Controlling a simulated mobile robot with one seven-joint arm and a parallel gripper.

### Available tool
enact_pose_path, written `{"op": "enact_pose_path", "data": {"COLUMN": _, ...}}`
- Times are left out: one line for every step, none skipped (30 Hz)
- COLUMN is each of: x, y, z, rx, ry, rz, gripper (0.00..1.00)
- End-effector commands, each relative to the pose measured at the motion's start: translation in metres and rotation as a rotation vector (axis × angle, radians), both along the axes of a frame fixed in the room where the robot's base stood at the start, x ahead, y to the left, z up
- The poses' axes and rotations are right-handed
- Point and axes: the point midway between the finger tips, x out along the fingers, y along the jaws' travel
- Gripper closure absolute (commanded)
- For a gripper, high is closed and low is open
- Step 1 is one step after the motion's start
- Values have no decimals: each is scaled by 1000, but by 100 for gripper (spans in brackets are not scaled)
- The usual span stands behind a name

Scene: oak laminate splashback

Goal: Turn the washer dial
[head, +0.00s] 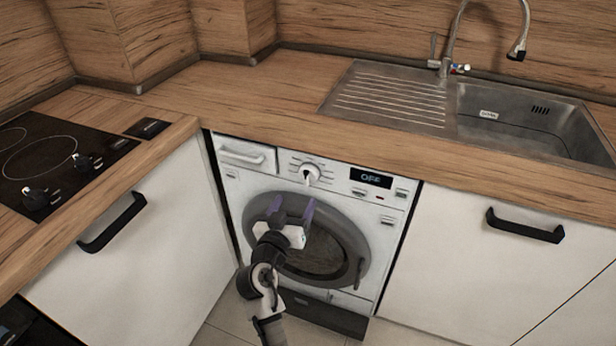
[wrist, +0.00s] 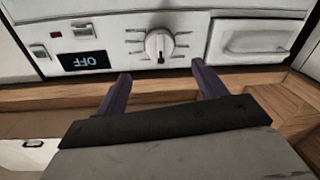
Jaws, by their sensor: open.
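The washer dial (head: 311,172) is a round white knob at the top middle of the washer's front panel. It also shows in the wrist view (wrist: 160,44), upside down, with a pale raised grip and tick marks around it. The washer (head: 229,178) is white with a round dark door, and its display (head: 371,178) reads OFF. My gripper (head: 294,206) is open and empty in front of the door's upper part, just below the dial. In the wrist view its two purple fingers (wrist: 158,78) are spread wide, with the dial between their tips and apart from them.
A wooden counter (head: 250,100) overhangs the washer. A detergent drawer (head: 247,155) is left of the dial. Cabinet handles jut out at left (head: 112,222) and right (head: 525,227). A hob (head: 45,165) and a sink (head: 530,125) are set in the counter.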

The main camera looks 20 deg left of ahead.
Motion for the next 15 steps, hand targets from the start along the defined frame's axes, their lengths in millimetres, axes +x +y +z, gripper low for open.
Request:
{"op": "enact_pose_path", "data": {"x": 13, "y": 0, "z": 4, "rx": 0, "ry": -1, "rz": -3, "gripper": 29}}
{"op": "enact_pose_path", "data": {"x": 19, "y": 0, "z": 5, "rx": 1, "ry": -1, "rz": -3, "gripper": 29}}
{"op": "enact_pose_path", "data": {"x": 28, "y": 1, "z": 5, "rx": 0, "ry": -1, "rz": -2, "gripper": 29}}
{"op": "enact_pose_path", "data": {"x": 35, "y": 1, "z": 4, "rx": 0, "ry": 0, "rz": -2, "gripper": 29}}
{"op": "enact_pose_path", "data": {"x": 41, "y": 1, "z": 4, "rx": 1, "ry": 0, "rz": -2, "gripper": 29}}
{"op": "enact_pose_path", "data": {"x": 49, "y": 2, "z": 4, "rx": 1, "ry": -1, "rz": 0, "gripper": 29}}
{"op": "enact_pose_path", "data": {"x": 55, "y": 2, "z": 4, "rx": 0, "ry": 0, "rz": -1, "gripper": 29}}
{"op": "enact_pose_path", "data": {"x": 61, "y": 2, "z": 4, "rx": 0, "ry": -1, "rz": -1, "gripper": 29}}
{"op": "enact_pose_path", "data": {"x": 67, "y": 2, "z": 4, "rx": 0, "ry": -1, "rz": -1, "gripper": 29}}
{"op": "enact_pose_path", "data": {"x": 72, "y": 2, "z": 3, "rx": 0, "ry": 0, "rz": -1, "gripper": 29}}
{"op": "enact_pose_path", "data": {"x": 76, "y": 3, "z": 3, "rx": 0, "ry": 0, "rz": -1, "gripper": 29}}
{"op": "enact_pose_path", "data": {"x": 81, "y": 3, "z": 3, "rx": 0, "ry": -1, "rz": 0, "gripper": 29}}
{"op": "enact_pose_path", "data": {"x": 85, "y": 3, "z": 2, "rx": 0, "ry": -1, "rz": 0, "gripper": 29}}
{"op": "enact_pose_path", "data": {"x": 87, "y": 3, "z": 2, "rx": 0, "ry": -1, "rz": 0, "gripper": 29}}
{"op": "enact_pose_path", "data": {"x": 91, "y": 3, "z": 2, "rx": 1, "ry": -1, "rz": 0, "gripper": 29}}
